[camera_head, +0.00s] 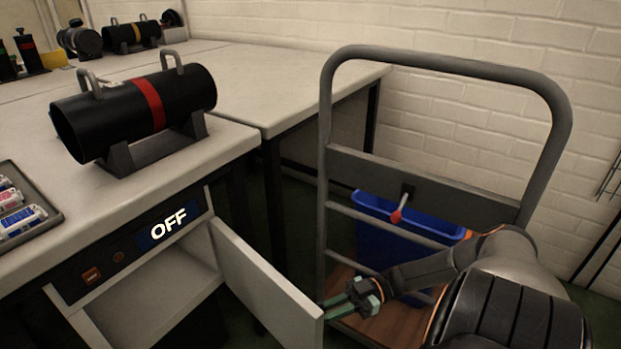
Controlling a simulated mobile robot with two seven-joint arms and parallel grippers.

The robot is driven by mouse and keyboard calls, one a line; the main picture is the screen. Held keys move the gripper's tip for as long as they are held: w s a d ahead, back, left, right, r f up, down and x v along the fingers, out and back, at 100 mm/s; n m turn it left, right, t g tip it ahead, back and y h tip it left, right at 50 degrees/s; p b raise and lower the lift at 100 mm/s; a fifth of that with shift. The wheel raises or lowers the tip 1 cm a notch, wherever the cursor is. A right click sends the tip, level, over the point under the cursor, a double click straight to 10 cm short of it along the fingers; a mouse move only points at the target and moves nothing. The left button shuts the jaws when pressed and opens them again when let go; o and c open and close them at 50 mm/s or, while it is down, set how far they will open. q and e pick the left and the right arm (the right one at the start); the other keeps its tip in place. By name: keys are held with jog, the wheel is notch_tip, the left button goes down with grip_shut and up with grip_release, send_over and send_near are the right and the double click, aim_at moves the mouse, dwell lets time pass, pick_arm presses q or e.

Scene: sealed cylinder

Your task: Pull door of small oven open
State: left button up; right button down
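The small oven (119,270) sits under the tabletop at the left, with a dark front panel that reads "OFF" in lit letters. Its white door (262,287) stands swung out to the right, and part of the pale, empty-looking interior (165,303) shows. My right gripper (332,307) is beside the door's free edge, at its right. Its two green-tipped fingers look apart, with nothing visible between them. I cannot tell whether a fingertip touches the door. My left gripper is out of view.
A black cylinder with a red band (151,107) rests on a stand on the table (225,142). A tray (52,219) with small packs lies at the left. A grey-framed cart (322,190) with a blue bin (375,232) stands close behind my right arm.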

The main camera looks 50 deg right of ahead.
jog(key=shift+d, duration=0.2)
jog(key=c, duration=0.9)
grip_release()
jog(key=shift+o, duration=0.2)
jog(key=v, duration=0.7)
jog(key=shift+d, duration=0.25)
jog(key=shift+s, duration=0.1)
